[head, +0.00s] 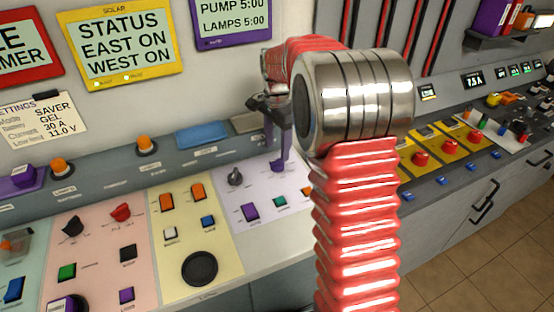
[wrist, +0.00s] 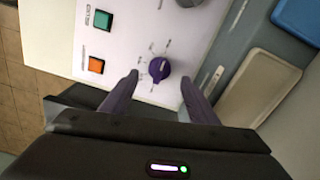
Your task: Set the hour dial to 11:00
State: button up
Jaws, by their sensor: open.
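A purple dial (wrist: 159,69) with small marks around it sits on the pale lavender panel (wrist: 130,45) in the wrist view. It appears to be the hour dial; its marks are too small to read, so I cannot tell its setting. My gripper (wrist: 160,80) is open, with one purple finger on each side of the dial, and I cannot tell whether either touches it. A purple-framed display (head: 232,18) reads PUMP 5:00 and LAMPS 5:00.
Beside the dial are a green button (wrist: 103,20) and an orange button (wrist: 96,64). A grey knob (head: 235,176) and a purple button (head: 250,212) are on the same panel. A yellow panel (head: 190,235) with a black round knob (head: 199,268) lies left.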

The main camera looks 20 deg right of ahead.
aim_at(277, 159)
notch_tip(277, 159, down, 6)
dwell(0.4)
jog(key=shift+c, duration=0.5)
jog(key=c, duration=0.9)
